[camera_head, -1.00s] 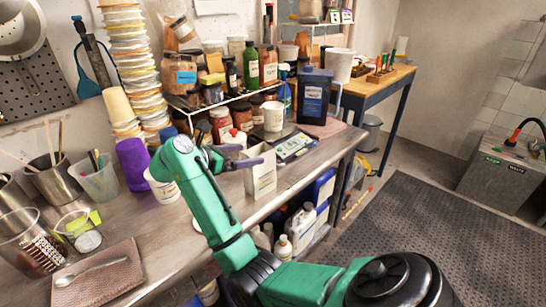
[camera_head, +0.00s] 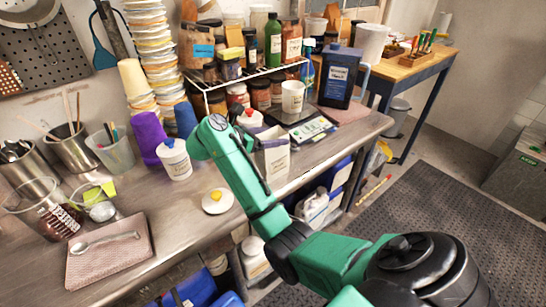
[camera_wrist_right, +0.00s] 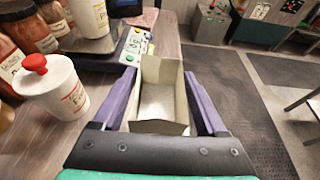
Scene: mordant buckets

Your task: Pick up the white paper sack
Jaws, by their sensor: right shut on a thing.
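The white paper sack (camera_head: 274,160) stands upright near the front edge of the steel counter, with a printed label on its front. In the right wrist view the open-topped sack (camera_wrist_right: 160,100) lies between the two purple fingers of my right gripper (camera_wrist_right: 160,104), and I see down into it. The gripper is shut on the sack's sides. In the head view my green right arm hides the sack's left part and most of the gripper. Whether the sack's base touches the counter I cannot tell. My left gripper is in neither view.
A white tub with a red knob (camera_wrist_right: 53,88) stands close to the left of the gripper. A scale (camera_head: 311,129) and a dark jug (camera_head: 338,76) stand behind the sack. A white lid (camera_head: 217,201) lies near the counter's front edge. Shelved jars stand behind.

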